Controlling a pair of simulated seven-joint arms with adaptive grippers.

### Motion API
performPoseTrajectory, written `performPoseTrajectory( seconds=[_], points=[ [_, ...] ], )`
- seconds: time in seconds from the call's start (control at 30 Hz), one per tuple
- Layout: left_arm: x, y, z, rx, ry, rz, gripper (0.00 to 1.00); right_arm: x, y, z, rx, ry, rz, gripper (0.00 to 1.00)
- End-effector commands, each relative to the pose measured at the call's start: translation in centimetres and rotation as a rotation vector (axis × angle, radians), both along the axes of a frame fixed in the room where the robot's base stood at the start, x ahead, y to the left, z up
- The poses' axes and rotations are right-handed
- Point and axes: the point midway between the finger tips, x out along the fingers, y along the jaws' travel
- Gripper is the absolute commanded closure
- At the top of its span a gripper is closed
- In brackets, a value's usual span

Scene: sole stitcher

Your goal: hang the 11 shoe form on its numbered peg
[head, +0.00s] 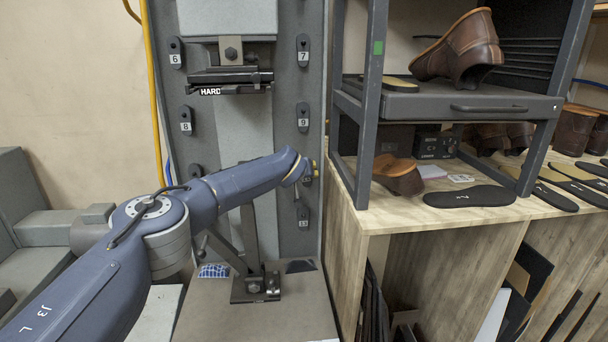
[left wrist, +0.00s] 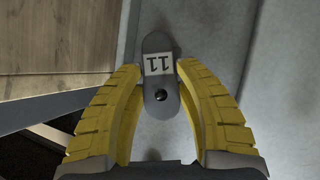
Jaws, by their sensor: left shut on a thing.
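The 11 shoe form (left wrist: 161,68) is a small grey rounded plate with a white label, seen upside down in the left wrist view. A dark round spot, peg end or hole, shows below the label. My left gripper (left wrist: 160,74) has its yellow fingers shut on the form, one on each side. In the head view my left gripper (head: 303,168) is at the right edge of the grey machine panel, between the 9 form (head: 303,119) and a lower form (head: 303,217). It mostly hides the 11 form there. My right gripper is not in view.
Forms 6 (head: 175,53), 7 (head: 303,50) and 8 (head: 186,120) hang on the grey panel (head: 288,90). A dark shelf frame (head: 372,100) and wooden bench (head: 400,215) with shoes and soles stand close on the right. A metal bracket (head: 255,287) is below my arm.

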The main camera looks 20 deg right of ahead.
Motion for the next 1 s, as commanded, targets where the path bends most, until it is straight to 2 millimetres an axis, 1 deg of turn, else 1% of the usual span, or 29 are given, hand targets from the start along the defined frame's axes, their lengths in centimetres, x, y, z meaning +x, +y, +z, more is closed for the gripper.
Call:
performPoseTrajectory(
  seconds=[0.03, 0.43, 0.47, 0.6, 0.67, 1.0],
  points=[
    [-0.16, -0.51, 0.28, -0.002, -0.005, -0.008, 1.00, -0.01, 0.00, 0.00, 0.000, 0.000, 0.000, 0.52],
    [-0.15, -0.62, 0.30, -0.002, -0.005, -0.010, 1.00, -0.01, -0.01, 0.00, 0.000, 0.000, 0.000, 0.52],
    [-0.15, -0.62, 0.30, -0.002, -0.005, -0.010, 0.61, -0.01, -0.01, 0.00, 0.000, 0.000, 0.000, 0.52],
    [-0.10, -0.52, 0.22, -0.002, -0.004, -0.008, 0.45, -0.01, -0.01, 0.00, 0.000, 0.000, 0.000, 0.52],
    [-0.06, -0.44, 0.18, -0.002, -0.002, -0.007, 0.39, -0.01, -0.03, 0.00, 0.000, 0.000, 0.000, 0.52],
    [0.01, -0.16, 0.02, 0.000, 0.000, -0.002, 0.39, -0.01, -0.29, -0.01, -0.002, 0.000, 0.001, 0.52]
  ],
)
